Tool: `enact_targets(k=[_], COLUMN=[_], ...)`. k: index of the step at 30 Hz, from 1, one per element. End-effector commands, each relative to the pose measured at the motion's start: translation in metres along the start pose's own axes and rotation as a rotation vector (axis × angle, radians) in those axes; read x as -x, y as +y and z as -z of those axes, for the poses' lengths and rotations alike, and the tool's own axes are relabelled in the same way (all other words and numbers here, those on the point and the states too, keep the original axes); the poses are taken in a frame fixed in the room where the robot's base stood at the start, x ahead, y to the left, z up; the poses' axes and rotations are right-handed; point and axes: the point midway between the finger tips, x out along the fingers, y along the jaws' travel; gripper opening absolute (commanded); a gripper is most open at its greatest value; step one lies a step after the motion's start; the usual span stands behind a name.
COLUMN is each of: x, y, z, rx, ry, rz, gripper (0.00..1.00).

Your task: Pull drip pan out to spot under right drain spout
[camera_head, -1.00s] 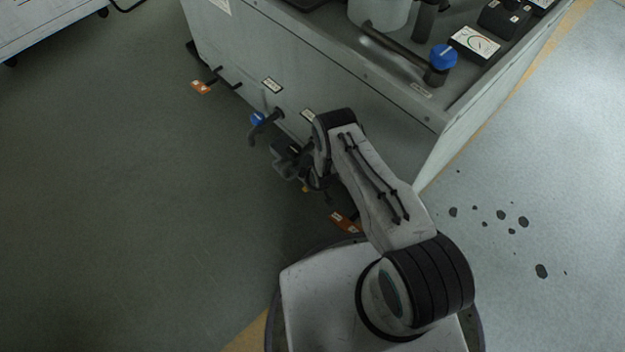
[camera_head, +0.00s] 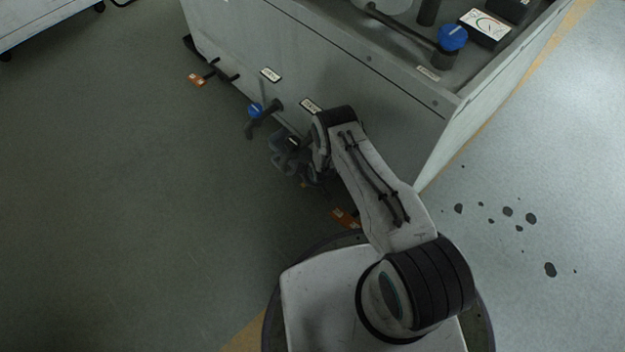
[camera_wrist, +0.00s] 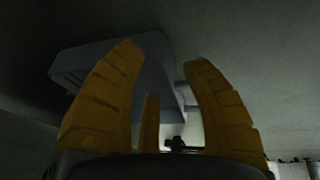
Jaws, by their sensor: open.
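My gripper (camera_head: 290,160) hangs low beside the front of the grey machine, near its foot, partly hidden by my arm. In the wrist view its yellow fingers (camera_wrist: 168,95) are spread apart with nothing clasped between them. A blue-grey, box-like body (camera_wrist: 155,75) lies beyond the fingers; I cannot tell whether it is the drip pan. In the head view a drain spout with a blue knob (camera_head: 256,110) sticks out of the machine's front. A right spout is not clearly seen; my arm covers that area.
The grey machine (camera_head: 330,90) fills the top middle. Black bars (camera_head: 225,72) and an orange tag (camera_head: 197,79) are at its left foot; another orange tag (camera_head: 345,218) is by my base. Dark spots (camera_head: 508,211) mark the right floor. The left floor is clear.

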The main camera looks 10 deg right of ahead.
Motion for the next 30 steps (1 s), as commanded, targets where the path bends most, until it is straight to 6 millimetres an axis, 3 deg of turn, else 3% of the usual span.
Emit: enact_targets(k=[12,26,30], x=[-0.03,-0.032,-0.032], y=[0.0,0.0,0.0], z=[0.0,0.0,0.0], rx=[0.0,0.0,0.0], ry=[0.002,0.0,0.0], rz=[-0.001,0.0,0.0], gripper=[0.43,0.46,0.34])
